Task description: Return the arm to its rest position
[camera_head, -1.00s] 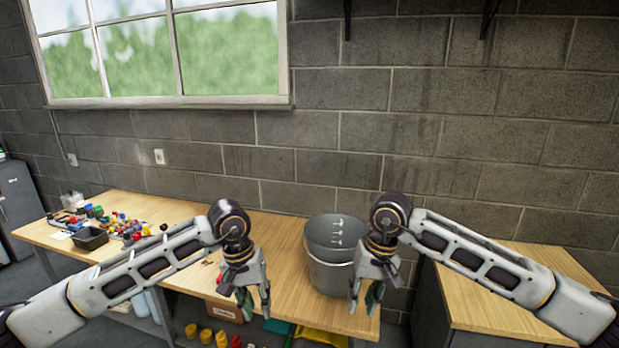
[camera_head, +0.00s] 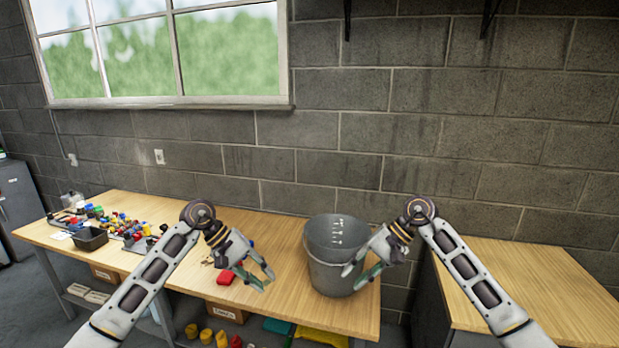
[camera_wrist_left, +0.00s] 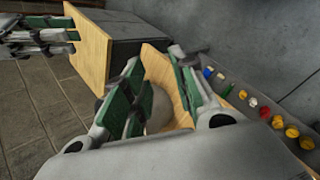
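My left gripper (camera_head: 266,277) is above the front edge of the wooden workbench (camera_head: 285,232), left of the grey bucket, pointing down and to the right. In the left wrist view its two green-padded fingers (camera_wrist_left: 158,85) stand apart with nothing held between them. My right gripper (camera_head: 355,275) is in front of the bucket's right side in the head view, pointing down and to the left, its fingers apart and empty. It also shows at the upper left of the left wrist view (camera_wrist_left: 72,42). Both arms are bent, elbows low at the sides.
A grey bucket (camera_head: 328,272) stands on the bench. A red object (camera_head: 229,274) lies beside my left gripper. Several small colourful parts and a black bin (camera_head: 90,238) are at the left. Another wooden-topped cabinet (camera_head: 540,275) is at the right. Yellow items (camera_head: 206,336) sit below.

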